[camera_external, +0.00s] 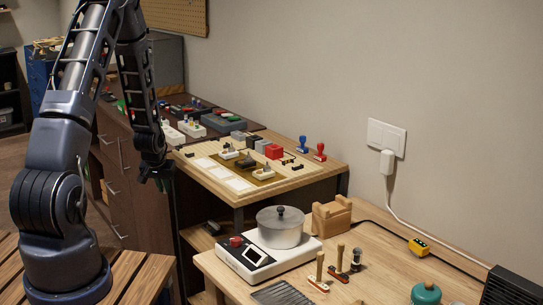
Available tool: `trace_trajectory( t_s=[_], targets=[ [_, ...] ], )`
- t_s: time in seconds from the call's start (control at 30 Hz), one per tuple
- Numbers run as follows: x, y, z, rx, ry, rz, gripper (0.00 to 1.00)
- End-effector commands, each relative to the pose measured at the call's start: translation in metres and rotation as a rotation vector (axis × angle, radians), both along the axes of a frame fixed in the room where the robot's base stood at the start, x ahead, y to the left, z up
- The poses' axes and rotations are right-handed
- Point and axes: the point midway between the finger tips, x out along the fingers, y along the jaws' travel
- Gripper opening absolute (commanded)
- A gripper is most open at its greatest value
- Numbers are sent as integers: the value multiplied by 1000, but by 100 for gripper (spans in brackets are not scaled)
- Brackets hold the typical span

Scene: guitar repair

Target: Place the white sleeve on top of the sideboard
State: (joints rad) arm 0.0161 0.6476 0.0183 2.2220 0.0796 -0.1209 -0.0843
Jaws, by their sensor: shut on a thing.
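My gripper (157,184) hangs pointing down at the left front corner of the light wooden table. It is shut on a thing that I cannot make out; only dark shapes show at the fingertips. The dark brown sideboard (122,178), with drawers and handles, stands behind my arm at the left. Several flat white rectangles (224,174) lie on the table to the right of my gripper. I cannot tell whether one of them is the white sleeve, and no sleeve shows clearly elsewhere.
In front, a lower bench (385,257) holds a white scale (256,259) with a lidded pot (281,228).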

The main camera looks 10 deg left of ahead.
Motion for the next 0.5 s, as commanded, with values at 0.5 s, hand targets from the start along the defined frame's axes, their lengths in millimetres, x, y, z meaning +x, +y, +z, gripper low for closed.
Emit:
trace_trajectory(
  t_s=[0.5],
  targets=[
    [1, 0, 138, 0, -6, 1, 0]
  ],
)
